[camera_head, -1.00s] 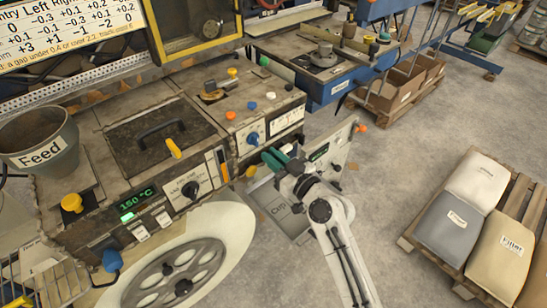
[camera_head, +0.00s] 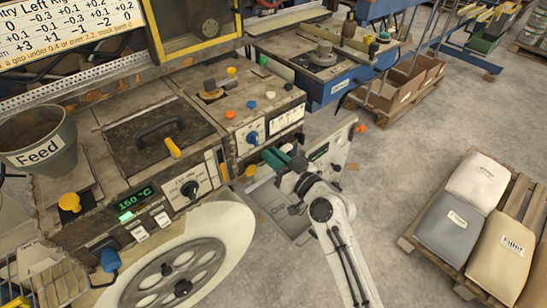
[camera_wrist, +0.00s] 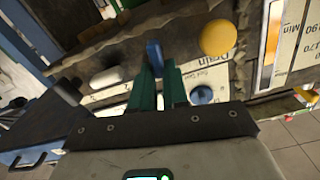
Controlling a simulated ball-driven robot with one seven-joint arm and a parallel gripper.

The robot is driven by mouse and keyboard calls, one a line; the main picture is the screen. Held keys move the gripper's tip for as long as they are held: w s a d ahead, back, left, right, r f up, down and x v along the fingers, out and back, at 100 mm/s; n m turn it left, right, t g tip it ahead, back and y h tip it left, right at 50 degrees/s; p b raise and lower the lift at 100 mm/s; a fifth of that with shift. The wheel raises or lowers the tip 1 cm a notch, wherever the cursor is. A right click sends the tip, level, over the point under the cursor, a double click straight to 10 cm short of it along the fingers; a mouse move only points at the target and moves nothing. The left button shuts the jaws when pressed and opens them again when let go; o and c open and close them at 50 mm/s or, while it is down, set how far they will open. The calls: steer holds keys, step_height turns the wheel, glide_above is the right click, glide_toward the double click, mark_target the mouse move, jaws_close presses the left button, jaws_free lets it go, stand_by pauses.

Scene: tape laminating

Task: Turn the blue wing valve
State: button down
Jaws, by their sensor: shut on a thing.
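The blue wing valve (camera_wrist: 154,55) shows in the wrist view as a narrow blue wing, seen nearly edge-on, on the machine's worn front. My gripper (camera_wrist: 156,72) has green fingers closed on it, one on each side. In the head view my gripper (camera_head: 272,158) reaches the front of the machine, below the panel with the blue knob. There the valve is hidden behind the fingers, so its turn angle cannot be read.
A yellow round knob (camera_wrist: 218,38) sits right of the valve in the wrist view. A second blue knob (camera_wrist: 201,95) and a white knob (camera_wrist: 107,77) are close to the fingers. A pallet of sacks (camera_head: 450,222) stands right, with clear floor between.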

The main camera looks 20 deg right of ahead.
steer(key=shift+w+d+f+m+p, duration=0.1)
steer(key=shift+d+f+m+p, duration=0.2)
steer(key=shift+m, duration=2.35)
steer(key=shift+w+d+f+m+p, duration=0.15)
steer(key=shift+f+m, duration=0.2)
steer(key=shift+m, duration=2.25)
steer(key=shift+s+d+f+m+p, duration=0.1)
steer(key=shift+d+f+m, duration=0.2)
steer(key=shift+m, duration=2.35)
steer(key=shift+a+f, duration=0.15)
steer(key=c, duration=1.2)
jaws_free()
steer(key=shift+o, duration=0.2)
steer(key=b+v, duration=0.2)
steer(key=v, duration=0.8)
steer(key=shift+s, duration=0.35)
